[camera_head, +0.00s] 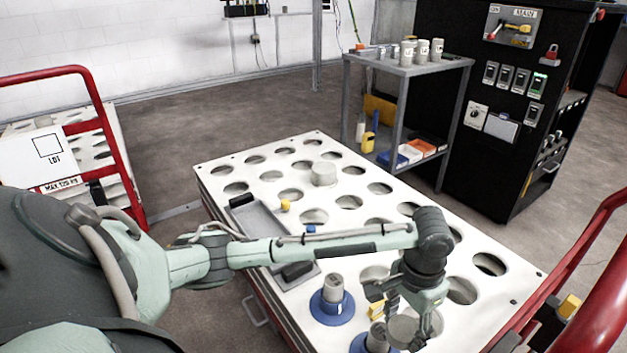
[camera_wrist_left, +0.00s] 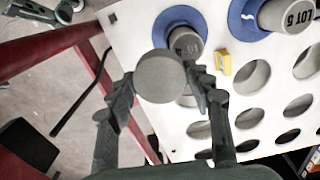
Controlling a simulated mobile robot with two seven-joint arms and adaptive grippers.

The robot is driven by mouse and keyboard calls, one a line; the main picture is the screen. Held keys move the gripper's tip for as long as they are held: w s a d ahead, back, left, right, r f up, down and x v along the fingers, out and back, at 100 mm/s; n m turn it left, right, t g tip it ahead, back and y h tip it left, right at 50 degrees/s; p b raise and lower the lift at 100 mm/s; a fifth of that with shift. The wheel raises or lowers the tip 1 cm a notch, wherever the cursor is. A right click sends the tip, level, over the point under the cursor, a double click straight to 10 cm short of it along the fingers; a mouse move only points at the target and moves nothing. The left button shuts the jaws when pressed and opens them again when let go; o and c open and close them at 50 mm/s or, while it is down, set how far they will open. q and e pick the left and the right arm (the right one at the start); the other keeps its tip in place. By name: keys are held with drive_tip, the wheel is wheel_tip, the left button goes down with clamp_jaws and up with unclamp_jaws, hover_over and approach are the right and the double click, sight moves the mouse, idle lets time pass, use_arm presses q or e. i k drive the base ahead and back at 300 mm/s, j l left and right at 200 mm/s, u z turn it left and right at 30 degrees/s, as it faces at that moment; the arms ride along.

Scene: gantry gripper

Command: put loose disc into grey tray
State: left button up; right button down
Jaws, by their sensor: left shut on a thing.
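My left gripper (camera_head: 408,305) is shut on a grey round disc, which shows between its fingertips in the left wrist view (camera_wrist_left: 160,77). The gripper hangs over the near right part of the white holed panel, to the right of the blue-collared cylinders. The long grey tray (camera_head: 262,222) lies on the left of the panel, its middle crossed by my left forearm. It has dark end handles and a small yellow piece and a small blue piece at its right edge. Another grey disc-like cylinder (camera_head: 323,174) stands farther back on the panel. My right gripper is not in view.
Grey cylinders in blue collars (camera_head: 332,302) stand close by the left gripper, with a yellow block (camera_head: 377,310) between them. Red rails (camera_head: 575,268) flank the panel. A grey shelf (camera_head: 408,66) and a black cabinet (camera_head: 510,95) stand behind.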

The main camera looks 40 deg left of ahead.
sight(266, 236)
drive_tip(key=j, duration=0.65)
drive_tip(key=k+j, duration=0.15)
drive_tip(key=j, duration=1.1)
drive_tip(key=k+j, duration=0.15)
drive_tip(key=j, duration=0.5)
